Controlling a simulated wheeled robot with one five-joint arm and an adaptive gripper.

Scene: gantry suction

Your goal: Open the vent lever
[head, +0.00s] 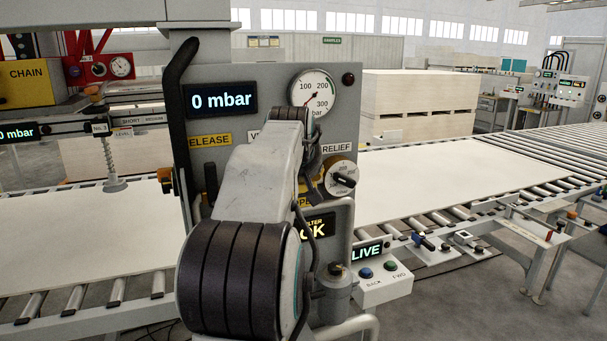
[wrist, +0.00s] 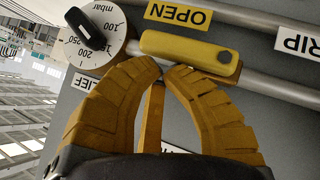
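The vent lever (wrist: 185,50) is a yellow handle with a grey pivot, seen in the wrist view, where the panel appears upside down. It lies nearly along the grey pipe (wrist: 270,85), beside the yellow OPEN label (wrist: 178,13). My gripper (wrist: 162,68) has yellow-brown fingers curved inward, their tips nearly together at the lever's near edge. No part of the lever shows between the tips; whether they touch it I cannot tell. In the head view my arm hides the lever and the gripper.
A round relief knob (wrist: 92,30) sits close left of the lever in the wrist view; it also shows in the head view (head: 341,179). The pressure display (head: 221,100) reads 0 mbar. A gauge (head: 312,92) is above. Roller conveyors carry pale boards (head: 460,180).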

